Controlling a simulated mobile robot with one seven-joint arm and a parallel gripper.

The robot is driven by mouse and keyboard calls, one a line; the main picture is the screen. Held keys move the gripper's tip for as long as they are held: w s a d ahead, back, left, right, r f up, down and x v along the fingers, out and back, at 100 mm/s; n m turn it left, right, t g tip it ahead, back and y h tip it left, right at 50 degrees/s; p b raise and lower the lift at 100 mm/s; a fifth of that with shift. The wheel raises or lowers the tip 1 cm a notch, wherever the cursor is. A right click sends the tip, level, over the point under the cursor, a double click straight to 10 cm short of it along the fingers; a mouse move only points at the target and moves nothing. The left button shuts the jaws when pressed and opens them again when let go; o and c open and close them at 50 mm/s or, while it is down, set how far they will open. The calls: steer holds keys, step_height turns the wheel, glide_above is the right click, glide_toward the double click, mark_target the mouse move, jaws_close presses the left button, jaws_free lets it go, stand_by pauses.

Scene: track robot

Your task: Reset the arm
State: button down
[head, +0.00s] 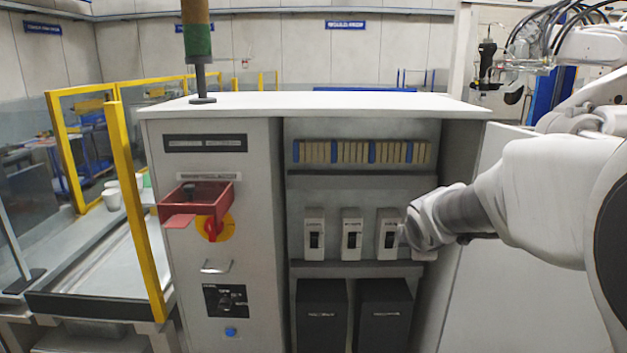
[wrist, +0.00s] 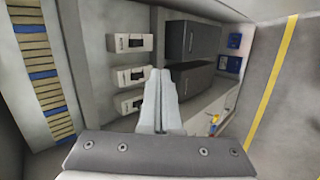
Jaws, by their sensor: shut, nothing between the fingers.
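My white arm (head: 545,185) reaches in from the right of the head view, its hand in front of the open cabinet (head: 465,105). My gripper (head: 405,234) is close in front of the rightmost breaker (head: 386,236) and partly covers that side of the shelf. In the wrist view my gripper's fingers (wrist: 166,85) are together with nothing between them. They appear between the row of breakers (wrist: 130,76) and the dark boxes (wrist: 190,40). I cannot tell whether the fingertips touch anything.
Two dark boxes (head: 322,315) stand under the breaker shelf. A red tray-like guard (head: 196,203) juts from the left panel near a red rotary switch (head: 213,229). The cabinet's open door (head: 490,250) lies below my arm. A yellow-framed fence (head: 130,190) stands left.

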steer(key=s+a+f+m+g+y+b, duration=0.1)
steer(key=s+a+m, duration=0.2)
steer(key=s+m, duration=0.5)
steer(key=s+a+f+m+g+y+b, duration=0.1)
steer(key=s+m, duration=0.7)
steer(key=s, duration=1.3)
steer(key=shift+a+g, duration=0.8)
steer(key=shift+a, duration=0.45)
